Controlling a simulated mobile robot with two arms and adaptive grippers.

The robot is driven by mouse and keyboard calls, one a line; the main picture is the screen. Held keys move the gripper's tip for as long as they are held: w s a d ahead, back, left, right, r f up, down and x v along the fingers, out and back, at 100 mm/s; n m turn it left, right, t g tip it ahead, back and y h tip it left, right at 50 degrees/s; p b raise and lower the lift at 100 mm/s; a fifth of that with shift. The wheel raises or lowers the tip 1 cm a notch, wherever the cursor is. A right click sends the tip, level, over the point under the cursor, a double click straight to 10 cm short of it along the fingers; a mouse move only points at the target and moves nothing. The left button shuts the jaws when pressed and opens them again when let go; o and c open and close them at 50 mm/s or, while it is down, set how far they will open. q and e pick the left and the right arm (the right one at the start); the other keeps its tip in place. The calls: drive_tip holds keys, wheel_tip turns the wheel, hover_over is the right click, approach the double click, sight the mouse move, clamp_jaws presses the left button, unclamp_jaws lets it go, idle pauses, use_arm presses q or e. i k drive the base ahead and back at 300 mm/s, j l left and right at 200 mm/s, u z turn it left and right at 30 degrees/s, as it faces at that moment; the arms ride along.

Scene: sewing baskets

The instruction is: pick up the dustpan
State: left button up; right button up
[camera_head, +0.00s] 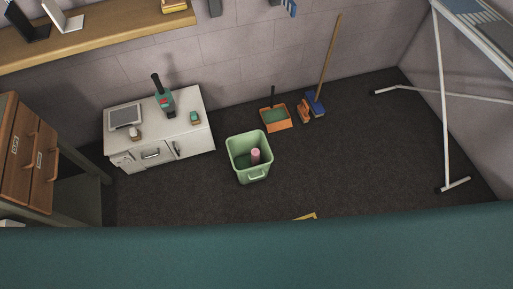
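An orange dustpan-like pan (276,125) with a green inside and a dark upright handle stands on the dark floor near the back wall. A smaller orange-brown item (304,111), too small to identify, is to its right. Neither of my grippers is in view, so nothing shows in their grasp.
A broom (328,58) with a blue head leans on the wall to the right. A green bin (249,168) holding a pink item stands in front. A white cabinet (186,136) is left, a white-legged frame (442,95) right. A teal surface (256,258) fills the bottom.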

sight(277, 118)
drive_tip(key=i+l+u, duration=0.1)
drive_tip(key=i+l, duration=0.25)
drive_tip(key=i+l+u, duration=0.1)
drive_tip(key=i+l, duration=0.25)
drive_tip(key=l, duration=0.15)
drive_tip(key=i+l+u, duration=0.1)
drive_tip(key=i+l, duration=0.25)
drive_tip(key=i+l+u, duration=0.1)
drive_tip(key=i+l, duration=0.2)
drive_tip(key=l, duration=0.25)
drive_tip(key=i+l+u, duration=0.1)
drive_tip(key=i+l, duration=0.25)
drive_tip(key=l, duration=0.2)
drive_tip(key=i+l, duration=0.25)
drive_tip(key=l, duration=0.25)
drive_tip(key=i+l+u, duration=0.15)
drive_tip(key=i+l, duration=0.15)
drive_tip(key=l, duration=0.25)
drive_tip(key=i+l+u, duration=0.1)
drive_tip(key=i+l, duration=0.15)
drive_tip(key=l, duration=0.3)
